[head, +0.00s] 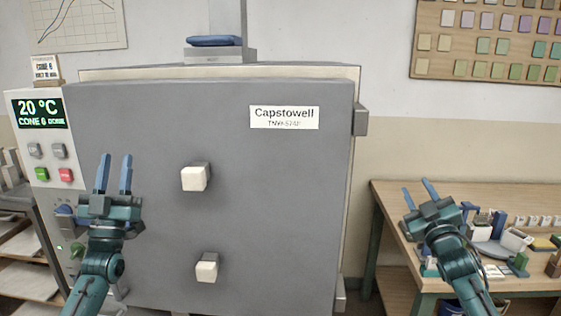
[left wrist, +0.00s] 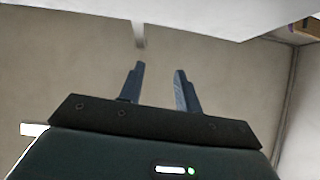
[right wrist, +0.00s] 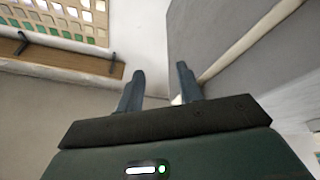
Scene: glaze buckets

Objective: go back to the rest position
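My left gripper (head: 115,175) is raised in front of the left side of the grey kiln (head: 270,180), near its control panel. Its two blue fingers are apart with nothing between them, as the left wrist view (left wrist: 160,85) also shows. My right gripper (head: 421,188) is raised in front of the wooden workbench (head: 390,195), to the right of the kiln. Its fingers are apart and empty in the right wrist view (right wrist: 160,85). Both grippers point upward in the head view.
The kiln door is shut and has two pale square knobs (head: 194,178). The control panel (head: 40,140) reads 20 °C. Small tools and containers stand on the workbench at right, close to my right arm. A board of colour tiles (head: 487,42) hangs above.

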